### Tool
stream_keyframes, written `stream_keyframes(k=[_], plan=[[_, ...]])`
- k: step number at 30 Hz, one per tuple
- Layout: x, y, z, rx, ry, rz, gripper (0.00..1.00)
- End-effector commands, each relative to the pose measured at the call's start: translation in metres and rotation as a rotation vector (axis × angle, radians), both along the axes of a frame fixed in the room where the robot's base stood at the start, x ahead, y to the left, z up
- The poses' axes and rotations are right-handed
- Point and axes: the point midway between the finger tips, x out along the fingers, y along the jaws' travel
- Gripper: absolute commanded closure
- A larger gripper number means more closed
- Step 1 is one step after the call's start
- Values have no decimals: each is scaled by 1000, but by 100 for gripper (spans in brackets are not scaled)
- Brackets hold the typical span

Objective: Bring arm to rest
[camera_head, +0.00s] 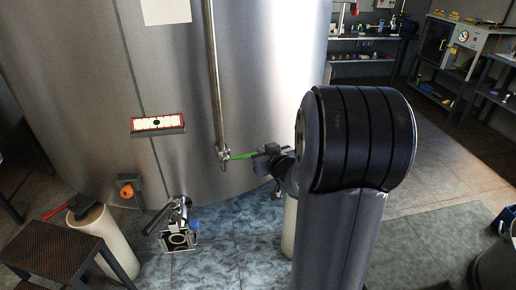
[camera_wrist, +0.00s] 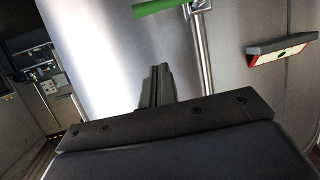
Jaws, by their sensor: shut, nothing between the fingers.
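My gripper (camera_wrist: 158,74) is shut and empty, with its fingers together in the middle of the wrist view. In the head view my gripper (camera_head: 260,162) is small and partly hidden by my arm, close to the large steel tank (camera_head: 90,70). A green lever (camera_head: 241,156) sticks out sideways from the lower end of a vertical pipe on the tank. The lever (camera_wrist: 156,6) also shows at the top of the wrist view, apart from the fingertips.
A red-framed gauge (camera_head: 158,124) sits on the tank wall. A valve fitting (camera_head: 178,225) stands low at the tank's foot. A dark step stool (camera_head: 60,250) is at the lower left. Shelves (camera_head: 365,55) and a bin (camera_head: 497,260) are at the right, with open floor between.

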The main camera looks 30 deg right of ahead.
Motion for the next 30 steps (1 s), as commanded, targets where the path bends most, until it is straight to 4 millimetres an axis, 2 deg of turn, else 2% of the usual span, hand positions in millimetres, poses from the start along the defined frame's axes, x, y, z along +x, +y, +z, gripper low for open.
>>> stream_keyframes(k=[6, 17, 23, 30], plan=[[-9, 1, 3, -1, -1, 0, 100], [-7, 1, 2, 0, -1, 1, 100], [12, 0, -4, 1, 0, 3, 100], [50, -2, -16, 0, 1, 3, 100]])
